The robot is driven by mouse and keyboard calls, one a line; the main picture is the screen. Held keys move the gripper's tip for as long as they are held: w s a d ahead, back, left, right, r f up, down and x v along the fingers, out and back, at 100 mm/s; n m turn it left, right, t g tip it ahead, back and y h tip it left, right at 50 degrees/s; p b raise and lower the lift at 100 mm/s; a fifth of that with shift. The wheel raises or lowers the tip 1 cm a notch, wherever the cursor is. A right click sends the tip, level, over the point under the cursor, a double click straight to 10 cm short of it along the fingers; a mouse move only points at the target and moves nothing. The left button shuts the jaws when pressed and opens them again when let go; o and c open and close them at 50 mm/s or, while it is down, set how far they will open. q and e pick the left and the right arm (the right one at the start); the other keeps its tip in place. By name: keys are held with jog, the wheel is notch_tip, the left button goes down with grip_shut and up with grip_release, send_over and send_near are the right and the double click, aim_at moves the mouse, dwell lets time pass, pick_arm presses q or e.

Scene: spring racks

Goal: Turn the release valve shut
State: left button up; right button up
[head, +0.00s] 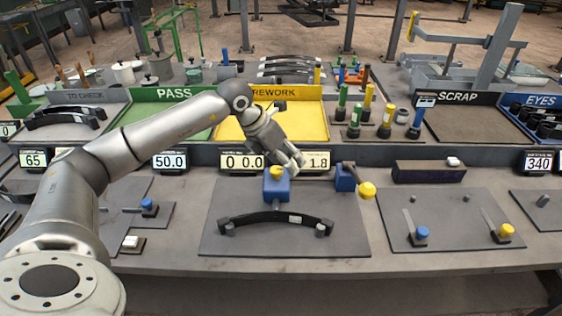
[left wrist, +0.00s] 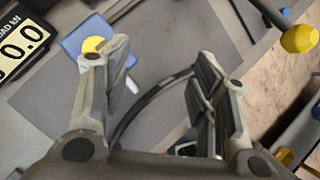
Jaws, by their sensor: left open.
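A blue block (head: 276,188) stands at the back of the grey plate with a round yellow knob (head: 277,171) on it. To its right, a second blue block (head: 345,178) carries a lever ending in a yellow ball (head: 367,190). No label shows which is the release valve. My left gripper (head: 299,164) is open and empty, just right of and above the knob. In the left wrist view, the knob (left wrist: 94,44) lies beside one fingertip of my open gripper (left wrist: 160,62), outside the gap between the fingers. I cannot tell whether they touch. My right gripper is not in view.
A dark leaf spring (head: 277,218) rests on the grey plate (head: 225,245) in front of the block. Number displays (head: 243,162) stand behind it, reading 0.0 and 1.8. A yellow REWORK tray (head: 300,125) lies behind. A plate with levers (head: 450,235) is at right.

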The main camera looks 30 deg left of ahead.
aim_at(276, 169)
pick_arm(q)
jog(key=a+y, duration=0.3)
jog(key=a, duration=0.4)
jog(key=shift+n+g, duration=0.3)
jog(key=shift+n, duration=0.1)
jog(key=p+x, duration=0.1)
jog(key=x, duration=0.4)
jog(key=p+x, duration=0.1)
jog(key=x, duration=0.2)
jog(key=shift+w+d+p, duration=0.25)
jog(key=shift+d+p, duration=0.05)
jog(key=shift+p, duration=0.05)
jog(key=shift+w+f, duration=0.2)
jog(key=shift+f, duration=0.45)
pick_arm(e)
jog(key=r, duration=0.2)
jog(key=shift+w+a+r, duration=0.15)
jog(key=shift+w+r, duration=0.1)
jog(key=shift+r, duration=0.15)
